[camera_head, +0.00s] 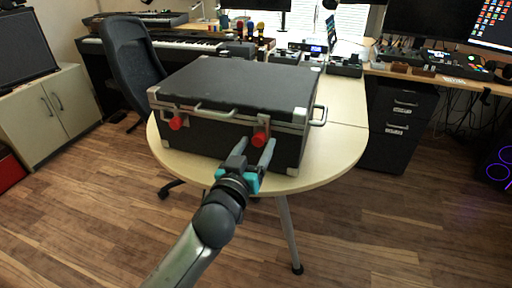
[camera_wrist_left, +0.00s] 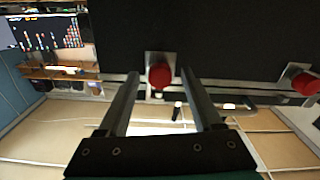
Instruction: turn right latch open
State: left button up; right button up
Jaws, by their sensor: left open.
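A black case (camera_head: 225,95) with metal edges stands closed on a light wooden table. Its front has two red latches. The right latch (camera_head: 260,138) also shows in the left wrist view (camera_wrist_left: 160,76). The left latch (camera_head: 178,122) shows at the right edge of the wrist view (camera_wrist_left: 306,84). My left gripper (camera_head: 253,150) is open in front of the right latch. In the wrist view its fingertips (camera_wrist_left: 159,78) lie on either side of the red knob. I cannot tell whether they touch it. My right gripper is not in view.
The round table end (camera_head: 335,155) has free room right of the case. A carry handle (camera_head: 215,111) sits between the latches, and a side handle (camera_head: 319,115) juts out right. A dark chair (camera_head: 133,60) stands left; a black drawer unit (camera_head: 398,130) stands right.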

pick_arm(q)
jog(key=shift+w+d, duration=0.1)
jog(key=shift+w, duration=0.15)
jog(key=shift+c, duration=0.2)
grip_shut()
dwell(0.3)
